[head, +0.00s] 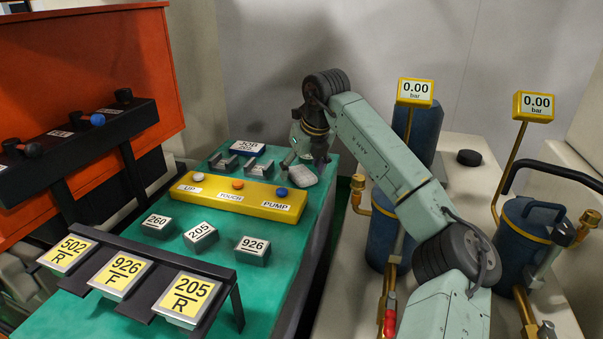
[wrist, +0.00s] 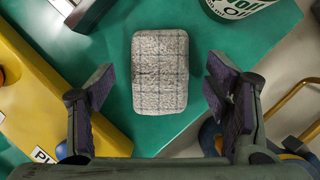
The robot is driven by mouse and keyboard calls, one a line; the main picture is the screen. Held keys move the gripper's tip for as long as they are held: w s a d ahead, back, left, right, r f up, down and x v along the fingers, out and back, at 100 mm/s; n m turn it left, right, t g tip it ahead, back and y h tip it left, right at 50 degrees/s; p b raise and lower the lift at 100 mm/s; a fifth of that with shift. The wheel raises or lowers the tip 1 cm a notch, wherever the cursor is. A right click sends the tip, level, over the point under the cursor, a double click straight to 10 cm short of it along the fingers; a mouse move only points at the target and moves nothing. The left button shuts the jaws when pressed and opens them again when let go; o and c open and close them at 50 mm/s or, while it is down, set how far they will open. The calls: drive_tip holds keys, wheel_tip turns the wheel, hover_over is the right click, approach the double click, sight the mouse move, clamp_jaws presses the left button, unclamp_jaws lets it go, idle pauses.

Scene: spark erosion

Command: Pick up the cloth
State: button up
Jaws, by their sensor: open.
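The cloth (wrist: 160,70) is a grey checked, folded pad with rounded corners. It lies flat on the green bench top in the wrist view, near the bench's right edge. In the head view the cloth (head: 302,175) shows just right of the yellow button panel, below my gripper. My gripper (wrist: 160,93) is open, with its two dark-padded fingers to the left and right of the cloth. Neither finger appears to touch it. In the head view my gripper (head: 305,155) is partly hidden by my own wrist; its height above the cloth is hard to tell.
The yellow button panel (head: 240,194) is close on the left. A JOB sign block (head: 243,148) and grey metal holders stand behind it. Numbered blocks (head: 200,234) sit nearer on the green bench (head: 130,290). Blue cylinders with gauges (head: 524,240) stand right of the bench.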

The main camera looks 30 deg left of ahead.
sight(299, 169)
drive_tip(key=c, duration=1.2)
drive_tip(key=shift+c, duration=0.2)
drive_tip(key=shift+r, duration=0.1)
drive_tip(key=shift+r+b, duration=0.4)
drive_tip(key=shift+r, duration=0.35)
wheel_tip(299, 169, up, 2)
drive_tip(key=shift+r+b, duration=0.1)
drive_tip(key=shift+b, duration=0.25)
drive_tip(key=s+d+b, duration=0.1)
drive_tip(key=s+d, duration=0.2)
drive_tip(key=s+d+b, duration=0.2)
drive_tip(key=s, duration=0.2)
drive_tip(key=s+d+r+b, duration=0.1)
drive_tip(key=s+d+b, duration=0.1)
drive_tip(key=s+d, duration=0.1)
drive_tip(key=shift+s+d, duration=0.3)
drive_tip(key=shift+s, duration=0.35)
drive_tip(key=shift+s+d+r, duration=0.1)
drive_tip(key=shift+s+d, duration=0.4)
drive_tip(key=shift+s, duration=0.25)
